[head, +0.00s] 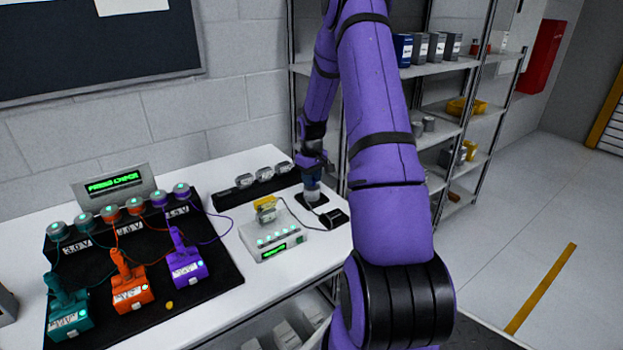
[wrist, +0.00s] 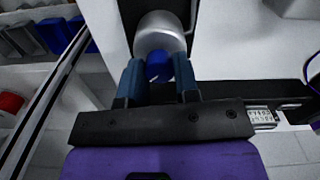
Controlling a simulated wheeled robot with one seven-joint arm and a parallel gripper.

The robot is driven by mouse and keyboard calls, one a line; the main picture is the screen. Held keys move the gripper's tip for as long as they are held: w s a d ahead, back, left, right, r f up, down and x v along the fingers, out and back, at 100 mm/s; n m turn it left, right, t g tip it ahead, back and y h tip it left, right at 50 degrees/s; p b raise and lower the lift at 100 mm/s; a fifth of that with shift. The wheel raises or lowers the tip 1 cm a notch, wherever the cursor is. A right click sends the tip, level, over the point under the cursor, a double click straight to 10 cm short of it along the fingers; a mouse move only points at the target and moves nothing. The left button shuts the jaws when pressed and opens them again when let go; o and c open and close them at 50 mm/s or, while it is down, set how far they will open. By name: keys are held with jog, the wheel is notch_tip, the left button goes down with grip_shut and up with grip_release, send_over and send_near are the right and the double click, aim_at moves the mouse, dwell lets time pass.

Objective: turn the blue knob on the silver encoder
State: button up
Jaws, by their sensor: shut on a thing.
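The silver encoder (wrist: 158,35) is a round metal cylinder at the top middle of the wrist view, with the blue knob (wrist: 158,68) on its near end. My gripper (wrist: 158,77) has one blue finger on each side of the knob and is shut on it. In the head view, my gripper (head: 312,182) points down at the encoder on a black base (head: 311,200) at the right end of the white table. There the knob is mostly hidden by the fingers.
A black strip with several silver dials (head: 264,175) lies just left of my gripper. A white box with a green display (head: 272,238) stands in front, with a cable to a small black unit (head: 335,217). Metal shelves (head: 440,64) stand behind my arm. Teal, orange and purple devices (head: 186,262) sit on a black mat at left.

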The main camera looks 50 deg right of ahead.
jog(key=m, duration=0.6)
jog(key=shift+m, duration=0.3)
jog(key=m, duration=1.2)
jog(key=shift+m, duration=0.3)
jog(key=m, duration=0.6)
jog(key=shift+m, duration=0.4)
jog(key=o, duration=0.9)
